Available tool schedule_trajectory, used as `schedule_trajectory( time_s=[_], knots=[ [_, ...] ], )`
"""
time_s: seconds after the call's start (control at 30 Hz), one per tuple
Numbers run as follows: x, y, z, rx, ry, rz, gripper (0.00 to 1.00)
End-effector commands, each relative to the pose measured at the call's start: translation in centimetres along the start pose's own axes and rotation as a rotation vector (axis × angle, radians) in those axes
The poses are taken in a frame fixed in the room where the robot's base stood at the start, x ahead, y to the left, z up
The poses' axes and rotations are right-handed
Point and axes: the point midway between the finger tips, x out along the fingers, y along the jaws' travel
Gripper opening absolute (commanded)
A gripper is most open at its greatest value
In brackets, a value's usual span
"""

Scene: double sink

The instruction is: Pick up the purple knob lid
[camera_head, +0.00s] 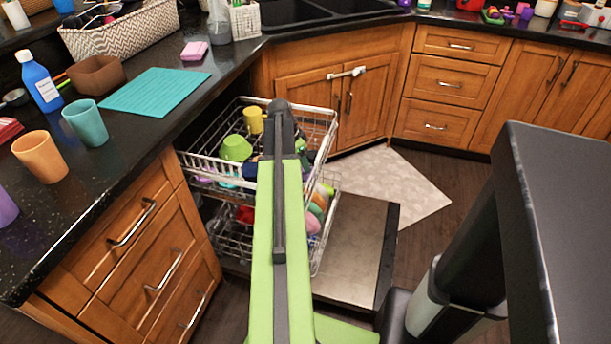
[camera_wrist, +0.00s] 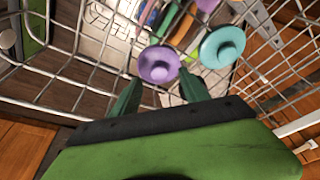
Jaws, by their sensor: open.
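The purple knob lid (camera_wrist: 158,64) shows in the wrist view as a round disc with a raised knob, in a wire rack. My gripper (camera_wrist: 160,80) is open, its two dark green fingers spread below and to either side of the lid in the picture. Nothing is held between the fingers. The lid appears just past the fingertips; whether they touch it I cannot tell. A teal knob lid (camera_wrist: 222,46) sits to its right. In the head view my arm reaches over the dishwasher's upper rack (camera_head: 318,120) and hides part of it. I cannot pick out the purple lid there.
The rack's wires (camera_wrist: 75,55) surround the lids. The head view shows a green cup (camera_head: 236,148) and a yellow cup (camera_head: 254,119) in the upper rack. The lower rack (camera_head: 238,242) holds several dishes. The open dishwasher door (camera_head: 350,245) lies flat beside it.

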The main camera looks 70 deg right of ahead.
Motion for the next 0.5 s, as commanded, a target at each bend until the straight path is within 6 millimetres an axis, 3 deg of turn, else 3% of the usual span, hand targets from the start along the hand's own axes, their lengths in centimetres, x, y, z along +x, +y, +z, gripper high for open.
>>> schedule_trajectory(
  time_s=[0.03, 0.13, 0.37, 0.5],
  knots=[
    [1.9, 0.0, 0.1, 0.001, 0.0, 0.0, 0.53],
    [3.2, 0.0, 0.1, 0.0, 0.0, 0.0, 0.53],
    [3.0, 0.0, -0.1, -0.001, 0.0, 0.0, 0.53],
    [3.0, 0.0, -0.1, -0.001, 0.0, 0.0, 0.38]
  ],
)
